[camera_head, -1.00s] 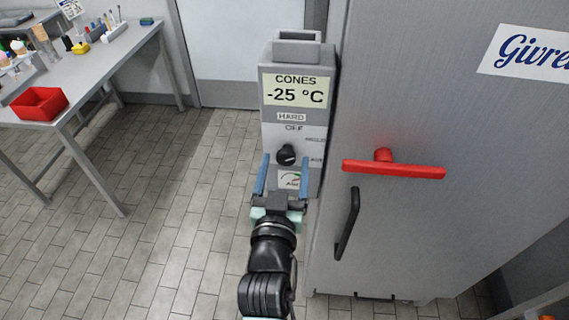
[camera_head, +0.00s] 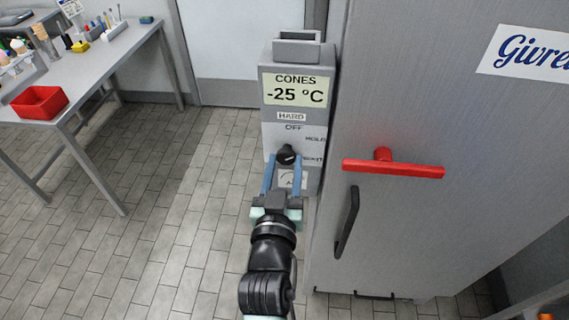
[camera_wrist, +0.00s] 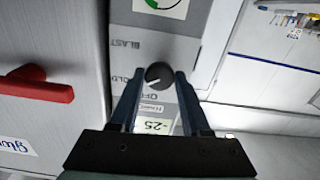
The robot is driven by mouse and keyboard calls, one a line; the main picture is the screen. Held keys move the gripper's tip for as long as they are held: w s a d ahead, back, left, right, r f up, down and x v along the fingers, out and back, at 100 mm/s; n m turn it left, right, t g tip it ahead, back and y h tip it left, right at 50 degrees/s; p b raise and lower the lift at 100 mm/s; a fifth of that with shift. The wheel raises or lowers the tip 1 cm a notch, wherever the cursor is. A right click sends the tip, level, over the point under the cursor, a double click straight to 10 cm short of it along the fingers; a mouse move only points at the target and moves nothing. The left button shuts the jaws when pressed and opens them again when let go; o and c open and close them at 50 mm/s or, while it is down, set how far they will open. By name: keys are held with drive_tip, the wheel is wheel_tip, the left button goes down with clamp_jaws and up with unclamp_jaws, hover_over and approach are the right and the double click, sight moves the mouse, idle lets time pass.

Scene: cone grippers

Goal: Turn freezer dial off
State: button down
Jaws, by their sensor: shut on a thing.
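The freezer dial is a round black knob (camera_head: 286,154) on the grey control box (camera_head: 270,135), below the "OFF" label. In the wrist view the knob (camera_wrist: 159,75) has a white mark that points towards the picture's left, roughly to the side of the partly hidden "HOLD" label; its exact setting is hard to tell. My gripper (camera_head: 284,160) has its blue fingers on either side of the knob and is shut on it. The wrist view also shows my gripper (camera_wrist: 159,76) with one finger on each side of the knob.
A display (camera_head: 295,89) on the box reads "CONES -25 °C". The grey freezer door (camera_head: 440,120) stands just right, with a red handle (camera_head: 393,168) and a black handle (camera_head: 347,222) sticking out. A table (camera_head: 110,55) with a red bin (camera_head: 39,101) is at left. Floor between is clear.

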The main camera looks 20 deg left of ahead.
drive_tip(key=n+p, duration=0.2)
drive_tip(key=n, duration=0.3)
drive_tip(key=shift+r+n+p, duration=0.15)
drive_tip(key=shift+n+p, duration=0.25)
drive_tip(key=n+p, duration=0.2)
drive_tip(key=n, duration=0.3)
drive_tip(key=shift+n, duration=0.3)
drive_tip(key=shift+c, duration=1.8)
unclamp_jaws()
